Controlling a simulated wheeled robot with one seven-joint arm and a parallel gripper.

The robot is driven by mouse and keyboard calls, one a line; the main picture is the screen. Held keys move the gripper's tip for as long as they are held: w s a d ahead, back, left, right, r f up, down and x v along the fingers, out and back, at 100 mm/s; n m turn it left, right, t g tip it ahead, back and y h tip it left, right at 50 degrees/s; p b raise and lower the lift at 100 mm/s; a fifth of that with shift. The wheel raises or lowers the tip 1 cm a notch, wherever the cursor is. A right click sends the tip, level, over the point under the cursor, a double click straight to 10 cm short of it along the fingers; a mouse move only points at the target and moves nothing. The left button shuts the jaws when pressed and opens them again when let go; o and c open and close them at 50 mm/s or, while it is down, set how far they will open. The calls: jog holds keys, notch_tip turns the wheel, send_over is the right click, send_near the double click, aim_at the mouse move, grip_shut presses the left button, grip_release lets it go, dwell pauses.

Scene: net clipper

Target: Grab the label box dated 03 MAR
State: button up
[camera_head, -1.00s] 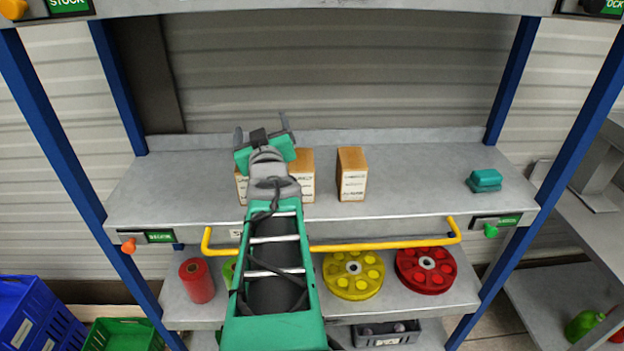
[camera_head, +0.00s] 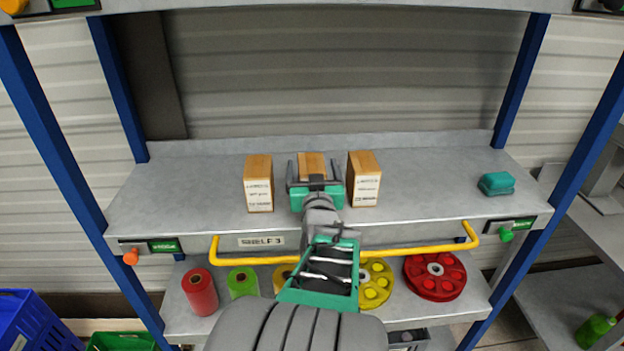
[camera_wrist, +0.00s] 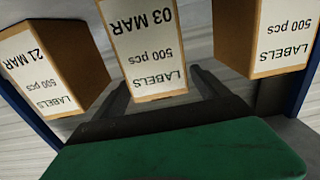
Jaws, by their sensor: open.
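The label box marked 03 MAR (camera_wrist: 150,50) is the middle of three brown boxes with white labels. In the wrist view its print is upside down. In the head view it is the middle box (camera_head: 312,161) on the shelf, its front mostly hidden by my gripper (camera_head: 315,172). My gripper is open in front of it, with one finger to each side of the box. In the wrist view the fingers (camera_wrist: 160,85) flank its near end, and no contact shows.
A box marked 21 MAR (camera_wrist: 45,75) stands at left in the wrist view; another label box (camera_wrist: 265,40) at right has its date cut off. A yellow rail (camera_head: 400,246) runs along the shelf's front edge. A teal object (camera_head: 496,184) lies at right.

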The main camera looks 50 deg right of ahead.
jog(key=shift+w+x, duration=0.2)
jog(key=shift+x, duration=1)
jog(key=shift+a, duration=0.35)
jog(key=shift+s, duration=0.15)
jog(key=shift+s+d, duration=0.15)
jog(key=shift+c, duration=0.7)
grip_shut()
